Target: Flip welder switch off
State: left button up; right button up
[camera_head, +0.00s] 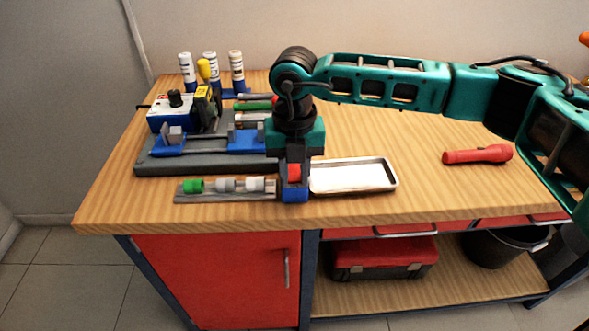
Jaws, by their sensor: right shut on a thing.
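A blue and white box (171,114) with a black knob on top stands at the back left of the bench and may be the welder. A yellow and black device (206,103) stands right beside it. I cannot make out a switch or its position. My right gripper (294,174) points down near the front of the bench, well to the right of the box. It is shut on a small red part (294,171), mostly hidden by the fingers. A blue block (295,195) is directly below and appears to touch it. My left gripper is not in view.
A grey base with blue clamps (180,148) lies left of my gripper. A strip with green, grey and white fittings (225,187) lies in front. A metal tray (352,176) is right of the gripper, and a red flashlight (477,154) farther right. Several bottles (211,70) stand behind.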

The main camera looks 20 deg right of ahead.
jog(key=shift+w+d+r+g+y+p, duration=0.1)
jog(key=shift+w+r+g+y+p, duration=0.15)
jog(key=shift+g, duration=0.45)
jog(key=shift+w+d+g+y+p, duration=0.1)
jog(key=shift+w+g+y+p, duration=0.2)
jog(key=shift+g, duration=0.4)
grip_shut()
jog(key=shift+s, duration=0.15)
jog(key=o, duration=1)
grip_release()
jog(key=v, duration=1.3)
jog(key=shift+a, duration=0.2)
jog(key=shift+f, duration=0.1)
